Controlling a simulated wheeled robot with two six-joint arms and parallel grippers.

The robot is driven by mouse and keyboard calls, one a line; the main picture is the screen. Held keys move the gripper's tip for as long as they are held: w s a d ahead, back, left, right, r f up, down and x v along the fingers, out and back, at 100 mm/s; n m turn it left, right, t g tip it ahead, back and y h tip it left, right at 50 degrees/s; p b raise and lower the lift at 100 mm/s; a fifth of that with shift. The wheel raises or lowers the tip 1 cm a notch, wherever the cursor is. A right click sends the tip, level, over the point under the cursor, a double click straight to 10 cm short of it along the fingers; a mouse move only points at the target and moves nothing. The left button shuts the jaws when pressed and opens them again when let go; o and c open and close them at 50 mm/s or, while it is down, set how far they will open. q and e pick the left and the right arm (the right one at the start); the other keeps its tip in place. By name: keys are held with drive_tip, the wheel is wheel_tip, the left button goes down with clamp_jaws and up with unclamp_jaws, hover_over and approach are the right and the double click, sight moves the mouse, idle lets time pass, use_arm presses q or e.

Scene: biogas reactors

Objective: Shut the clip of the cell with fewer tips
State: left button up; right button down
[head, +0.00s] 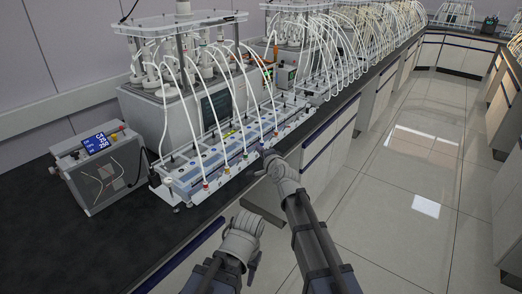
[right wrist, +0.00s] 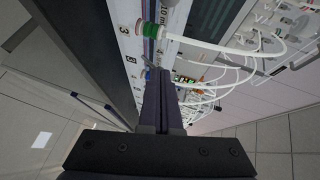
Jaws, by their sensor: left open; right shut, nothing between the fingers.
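The row of cells (head: 215,165) is a long white and blue unit on the dark bench in the head view, with white tubes running into it. Coloured fittings sit along its front edge. Clips and tips are too small to count or tell open from shut. My right gripper (head: 266,154) is shut and empty at the front edge of the row, towards its right part. In the right wrist view its closed fingers (right wrist: 158,72) reach to the numbered row, near a green-ringed port (right wrist: 151,30) by the number 3. My left gripper (head: 250,240) is open and empty, below the bench edge.
A grey box with a blue display (head: 97,143) stands on the bench left of the row. Glass vessels on a grey bath (head: 165,115) stand behind it. More tubed units (head: 345,50) continue along the bench. Tiled floor (head: 415,190) is free on the right.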

drive_tip(key=w+a+r+n+g+h+p, duration=0.1)
drive_tip(key=g+p, duration=0.1)
drive_tip(key=p, duration=0.3)
drive_tip(key=w+a+r+n+g+h+p, duration=0.1)
drive_tip(key=g+h+p, duration=0.1)
drive_tip(key=p, duration=0.4)
drive_tip(key=shift+w+a+r+n+g+h+p, duration=0.15)
drive_tip(key=shift+a+r+n+g+h+p, duration=0.15)
drive_tip(key=shift+a+r, duration=0.1)
drive_tip(key=shift+w+a+f+g+h+p, duration=0.25)
drive_tip(key=shift+g+h+p, duration=0.15)
drive_tip(key=shift+h+p, duration=0.1)
drive_tip(key=shift+s+d+f, duration=0.1)
drive_tip(key=shift+s, duration=0.1)
drive_tip(key=shift+r+p, duration=0.7)
drive_tip(key=shift+r, duration=0.15)
